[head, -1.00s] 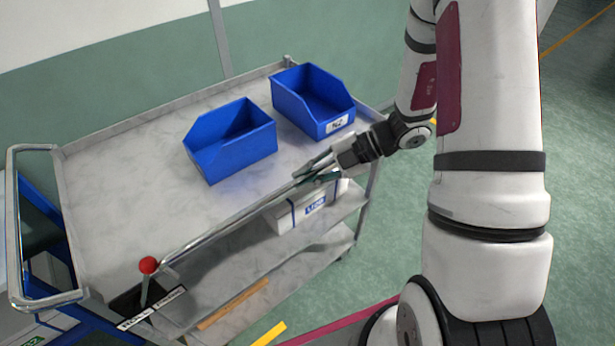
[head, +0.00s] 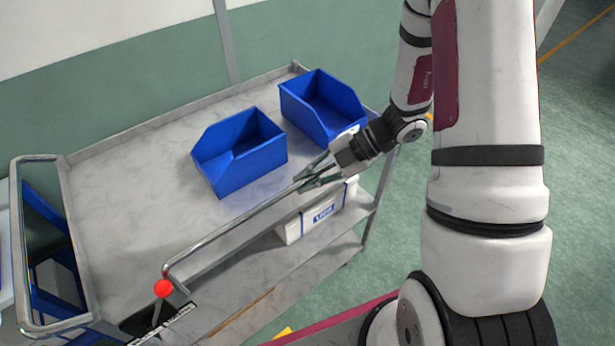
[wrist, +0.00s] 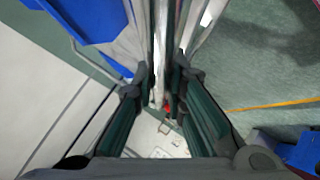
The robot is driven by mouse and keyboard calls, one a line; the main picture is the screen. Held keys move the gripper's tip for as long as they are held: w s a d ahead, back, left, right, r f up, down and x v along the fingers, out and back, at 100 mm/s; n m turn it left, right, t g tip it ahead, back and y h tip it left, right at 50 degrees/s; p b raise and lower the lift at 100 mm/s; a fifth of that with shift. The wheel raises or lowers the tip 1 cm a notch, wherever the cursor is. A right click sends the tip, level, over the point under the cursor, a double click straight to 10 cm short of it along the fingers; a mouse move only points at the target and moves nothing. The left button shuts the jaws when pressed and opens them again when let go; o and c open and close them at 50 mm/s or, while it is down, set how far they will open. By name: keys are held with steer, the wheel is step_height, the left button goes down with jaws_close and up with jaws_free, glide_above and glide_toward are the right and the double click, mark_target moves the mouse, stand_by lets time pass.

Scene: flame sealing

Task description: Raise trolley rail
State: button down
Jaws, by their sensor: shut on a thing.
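The grey metal trolley (head: 95,190) stands left of my arm. Its front rail (head: 232,222) is a thin bar along the near side of the top shelf, bent down at its left end. My gripper (head: 312,180) is shut on this rail near its right end. A lever with a red knob (head: 163,288) stands at the rail's left end, and the knob also shows small between the fingers in the wrist view (wrist: 167,106). The fingers and wrist hide the rail's right end.
Two blue open bins (head: 240,160) (head: 318,105) stand on the top shelf behind the rail. A white box (head: 312,220) with a blue label sits on a lower shelf under my gripper. A push handle (head: 18,245) is at the trolley's left end. Green floor is open at right.

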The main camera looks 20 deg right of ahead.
steer(key=shift+w+r, duration=0.1)
steer(key=shift+w, duration=0.05)
steer(key=c, duration=1.6)
jaws_free()
steer(key=v, duration=1.2)
